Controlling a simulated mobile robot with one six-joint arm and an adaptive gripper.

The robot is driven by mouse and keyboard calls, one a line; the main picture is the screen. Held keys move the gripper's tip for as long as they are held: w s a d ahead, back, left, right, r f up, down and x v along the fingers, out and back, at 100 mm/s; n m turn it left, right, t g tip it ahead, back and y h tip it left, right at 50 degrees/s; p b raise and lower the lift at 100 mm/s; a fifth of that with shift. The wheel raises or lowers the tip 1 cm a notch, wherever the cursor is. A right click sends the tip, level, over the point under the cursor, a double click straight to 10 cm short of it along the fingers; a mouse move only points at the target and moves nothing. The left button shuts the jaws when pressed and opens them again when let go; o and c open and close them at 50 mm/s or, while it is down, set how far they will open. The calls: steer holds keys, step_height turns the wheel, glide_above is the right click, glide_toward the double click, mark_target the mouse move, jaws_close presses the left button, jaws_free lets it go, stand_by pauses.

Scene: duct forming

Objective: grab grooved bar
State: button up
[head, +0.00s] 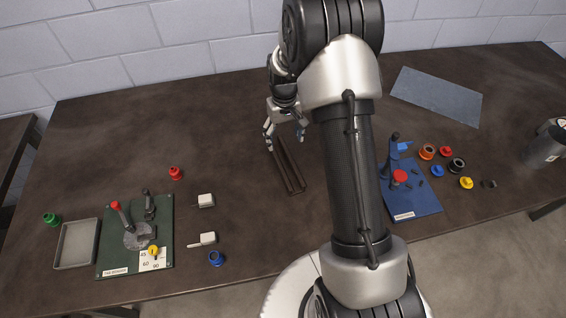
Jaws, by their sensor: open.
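The grooved bar (289,172) is a long dark brown piece with a lengthwise groove. It lies on the dark table in the middle of the head view, running from upper left to lower right. My gripper (284,141) is over the far end of the bar, pointing down with its fingers spread, one on each side of the bar's end. It is open and holds nothing. The far tip of the bar is partly hidden by the gripper. I cannot tell how high the fingers are above the table.
A green board (112,257) with a forming tool, a grey tray (76,244) and small coloured parts are at left. A blue board (415,205) with a red-topped tool stands right of my arm. A grey sheet (436,96) lies at back right.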

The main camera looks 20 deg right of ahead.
mark_target(284, 164)
step_height(284, 164, down, 14)
steer(key=b, duration=0.2)
steer(key=shift+d+r+b, duration=0.15)
steer(key=shift+r+b, duration=0.1)
steer(key=shift+b, duration=0.1)
steer(key=shift+c, duration=0.6)
jaws_close()
stand_by(0.3)
steer(key=shift+w+r, duration=0.2)
steer(key=shift+w, duration=0.05)
